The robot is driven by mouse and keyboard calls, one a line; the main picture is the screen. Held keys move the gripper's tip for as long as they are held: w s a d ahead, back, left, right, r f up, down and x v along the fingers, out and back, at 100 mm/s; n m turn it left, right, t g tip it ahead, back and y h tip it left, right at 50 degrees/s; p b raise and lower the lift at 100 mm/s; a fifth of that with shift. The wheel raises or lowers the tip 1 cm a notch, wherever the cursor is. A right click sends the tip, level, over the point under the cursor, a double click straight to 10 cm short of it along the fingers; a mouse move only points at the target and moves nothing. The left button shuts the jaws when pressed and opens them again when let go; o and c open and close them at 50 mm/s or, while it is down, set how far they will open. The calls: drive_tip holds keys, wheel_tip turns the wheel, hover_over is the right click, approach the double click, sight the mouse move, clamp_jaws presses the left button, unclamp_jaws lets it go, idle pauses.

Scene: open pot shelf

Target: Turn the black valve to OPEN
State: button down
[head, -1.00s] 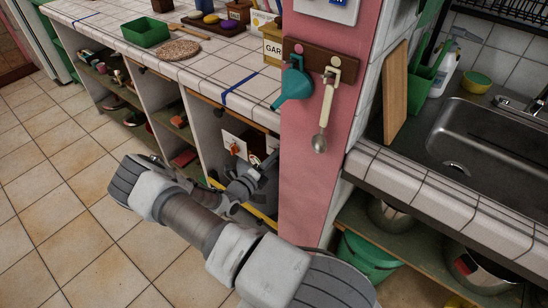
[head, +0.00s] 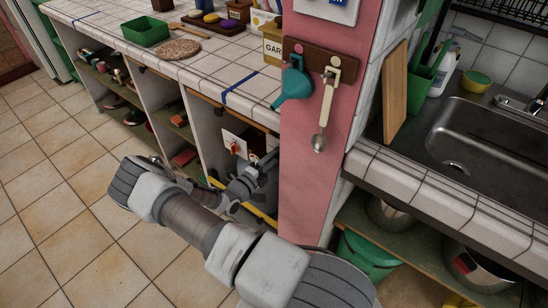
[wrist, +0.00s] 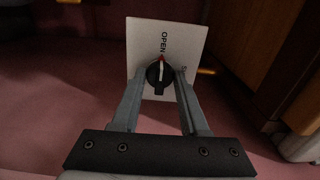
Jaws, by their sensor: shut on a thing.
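The black valve (wrist: 157,79) is a round knob on a white plate (wrist: 190,34) in the wrist view. The plate carries the word OPEN, and the knob's pointer, with a red tip, points towards that word. My gripper (wrist: 160,75) has one finger on each side of the knob and is shut on it. In the head view my gripper (head: 262,170) is inside the shelf bay, beside the pink pillar, and hides the valve.
The pink pillar (head: 310,190) stands close on the right. A yellow strip (head: 263,218) runs along the bay's lower front. Open tiled floor (head: 70,220) lies to the left.

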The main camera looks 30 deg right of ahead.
drive_tip(key=shift+c, duration=2.1)
unclamp_jaws()
drive_tip(key=p+v, duration=0.1)
drive_tip(key=v, duration=1.6)
drive_tip(key=shift+s+a+p, duration=0.15)
drive_tip(key=shift+a+p, duration=0.05)
drive_tip(key=shift+p, duration=0.15)
